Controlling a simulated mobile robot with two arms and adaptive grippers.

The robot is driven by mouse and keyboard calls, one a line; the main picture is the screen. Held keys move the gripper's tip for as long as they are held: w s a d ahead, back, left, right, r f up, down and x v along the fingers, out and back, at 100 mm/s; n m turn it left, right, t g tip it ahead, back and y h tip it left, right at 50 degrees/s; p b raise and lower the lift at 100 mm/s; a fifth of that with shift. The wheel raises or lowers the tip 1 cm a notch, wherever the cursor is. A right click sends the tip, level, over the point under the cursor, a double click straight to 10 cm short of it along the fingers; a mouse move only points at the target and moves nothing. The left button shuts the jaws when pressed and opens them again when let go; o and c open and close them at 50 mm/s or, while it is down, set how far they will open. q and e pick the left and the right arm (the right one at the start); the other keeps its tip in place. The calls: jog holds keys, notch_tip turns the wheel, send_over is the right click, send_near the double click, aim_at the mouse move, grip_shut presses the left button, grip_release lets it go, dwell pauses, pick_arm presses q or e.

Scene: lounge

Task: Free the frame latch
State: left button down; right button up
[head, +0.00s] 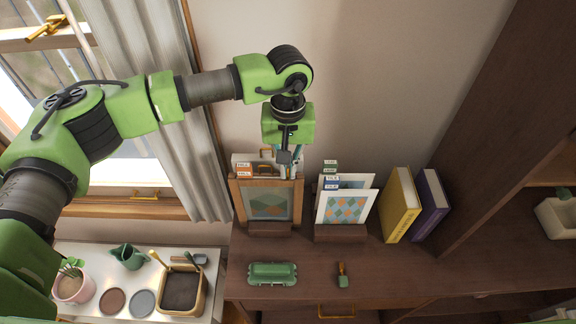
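A wooden picture frame (240,205) with a green geometric print stands upright in a dark wooden stand (270,229) on the brown cabinet top. A brass handle (46,29) sits on the window frame at the upper left. My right gripper is not in view.
Cards in a stand (341,233), a yellow book (400,205) and a purple book (430,205) stand to the right. A green case (272,273) and a small green-and-orange item (342,276) lie in front. A tall dark shelf (505,120) bounds the right.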

pick_arm(q)
jog(key=shift+f+n+b, duration=0.15)
jog(key=shift+n+b, duration=0.25)
jog(key=shift+b, duration=0.45)
jog(key=n+b, duration=0.8)
jog(key=b, duration=0.1)
jog(key=n+b, duration=0.4)
jog(key=shift+w+d+n+b, duration=0.3)
jog(key=shift+d+n+b, duration=0.05)
jog(key=shift+d+n, duration=0.05)
jog(key=n+b, duration=0.1)
jog(key=n, duration=0.3)
jog(key=shift+w+r+b, duration=0.1)
jog(key=shift+r+b, duration=0.1)
jog(key=shift+b, duration=0.2)
jog(key=shift+n, duration=0.3)
jog(key=c, duration=2.2)
grip_release()
jog(key=shift+c, duration=0.2)
